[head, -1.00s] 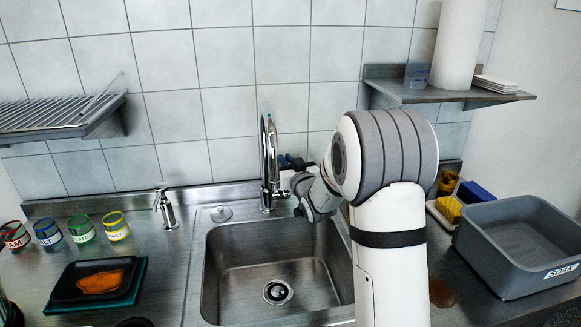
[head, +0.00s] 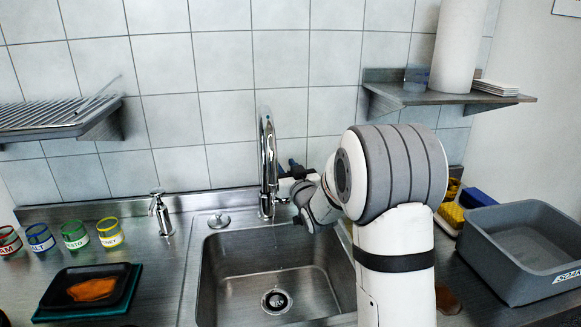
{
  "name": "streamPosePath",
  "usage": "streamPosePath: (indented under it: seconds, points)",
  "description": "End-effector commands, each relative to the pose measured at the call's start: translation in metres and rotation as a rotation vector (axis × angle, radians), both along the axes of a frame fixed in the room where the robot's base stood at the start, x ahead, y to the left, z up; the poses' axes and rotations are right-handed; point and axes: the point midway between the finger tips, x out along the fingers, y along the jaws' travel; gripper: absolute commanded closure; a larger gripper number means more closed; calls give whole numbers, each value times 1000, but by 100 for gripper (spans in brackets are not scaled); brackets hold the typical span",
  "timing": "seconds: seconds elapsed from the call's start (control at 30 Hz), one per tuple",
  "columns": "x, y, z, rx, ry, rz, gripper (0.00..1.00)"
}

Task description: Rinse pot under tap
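The chrome tap (head: 267,165) stands behind the steel sink (head: 225,280). No pot can be made out. My arm reaches from the lower right toward the tap, and my gripper (head: 294,170) is beside the tap's right side, near its lever. The gripper's dark end is small and partly hidden by my wrist, so I cannot tell whether it touches the tap or is open or shut.
A grey bin (head: 525,250) stands right of the sink, near a yellow sponge (head: 450,215). A soap dispenser (head: 161,212), several labelled jars (head: 75,235) and a black tray (head: 60,288) holding something orange are on the left. Shelves hang left and right. My arm hides the sink's right side.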

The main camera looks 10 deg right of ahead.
Motion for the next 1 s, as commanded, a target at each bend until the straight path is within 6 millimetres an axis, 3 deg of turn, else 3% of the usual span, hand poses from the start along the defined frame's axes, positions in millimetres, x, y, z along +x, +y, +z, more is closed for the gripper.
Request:
streamPosePath:
  seconds: [0.17, 0.6, 1.0]
  points:
    - [-7, -2, -1, 0, 0, -1, 68]
    - [-70, -14, -9, 0, 0, 0, 68]
    - [-76, -15, -9, 0, 2, -1, 68]
